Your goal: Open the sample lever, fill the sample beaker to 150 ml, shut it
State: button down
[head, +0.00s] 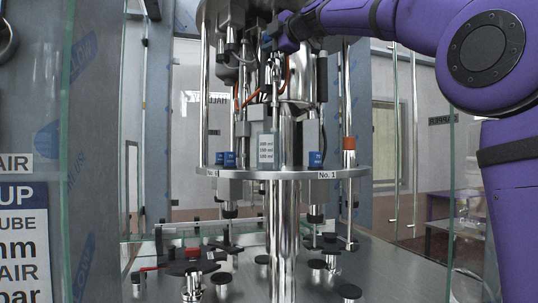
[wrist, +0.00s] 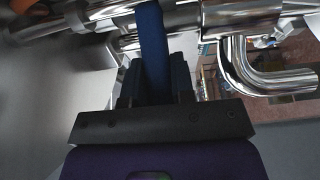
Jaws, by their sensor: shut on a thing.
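My gripper (wrist: 156,85) is shut on a blue lever handle (wrist: 153,40) beside polished metal pipes in the wrist view. The handle runs up between the dark fingers to a shiny pipe. In the head view my purple wrist reaches in from the right to the top of the machine, and the gripper is small and partly hidden among fittings there.
The round plate (head: 235,174) carries labels and blue blocks (head: 315,159). A thick steel column (head: 282,240) stands below it. Several dark round pads (head: 193,268) sit on the metal deck. A glass edge (head: 65,150) is at the left. A curved pipe (wrist: 250,80) lies right of my fingers.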

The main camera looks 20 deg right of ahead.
jog(key=shift+w+a+h, duration=0.1)
jog(key=shift+h, duration=0.3)
jog(key=shift+w+a+m+g+h, duration=0.35)
jog(key=shift+w+m+h, duration=0.3)
jog(key=shift+m+h, duration=1.75)
jog(key=shift+w+a+m+g+h, duration=0.45)
jog(key=shift+m+h, duration=1)
jog(key=shift+h, duration=1.75)
jog(key=shift+w+a+m+g+h, duration=0.2)
jog(key=shift+w+m+h, duration=0.6)
jog(key=shift+m+h, duration=1.6)
jog(key=shift+n+h, duration=0.35)
jog(key=shift+h, duration=0.25)
